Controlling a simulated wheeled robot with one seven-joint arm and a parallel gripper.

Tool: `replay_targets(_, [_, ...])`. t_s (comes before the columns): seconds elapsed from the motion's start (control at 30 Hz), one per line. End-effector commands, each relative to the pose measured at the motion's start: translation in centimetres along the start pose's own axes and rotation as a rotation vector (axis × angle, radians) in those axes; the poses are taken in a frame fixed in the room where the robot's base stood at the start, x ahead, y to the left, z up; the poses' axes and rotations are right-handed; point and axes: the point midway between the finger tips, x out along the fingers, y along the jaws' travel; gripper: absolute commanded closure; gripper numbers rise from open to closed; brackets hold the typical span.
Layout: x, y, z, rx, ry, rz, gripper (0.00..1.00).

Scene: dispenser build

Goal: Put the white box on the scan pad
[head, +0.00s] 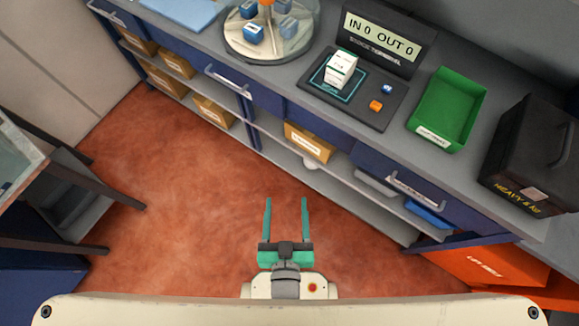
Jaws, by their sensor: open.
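The white box (341,70) with green markings stands upright on the scan pad (337,83), inside its teal square outline, on the dark terminal base on the counter. My gripper (286,204) is open and empty. It is over the red floor in front of the counter, well apart from the box and the pad. The display (378,36) behind the pad reads "IN 0 OUT 0".
A blue button (387,89) and an orange button (376,105) sit beside the pad. A green tray (448,108) and a black "HEAVY" case (530,155) stand to the right. A round carousel (271,53) with blue boxes is left. Floor before the counter is clear.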

Motion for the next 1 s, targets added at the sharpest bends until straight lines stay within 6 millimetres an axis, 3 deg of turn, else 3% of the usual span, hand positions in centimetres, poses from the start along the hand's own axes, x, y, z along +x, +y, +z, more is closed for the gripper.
replay_targets(0.1, [-3.5,0.3,0.2,0.011,0.013,-0.003,0.38])
replay_targets(0.3, [-6.5,0.8,-0.2,0.021,0.04,0.004,0.38])
replay_targets(1.0, [-7.0,0.9,-0.4,0.022,0.047,0.005,0.38])
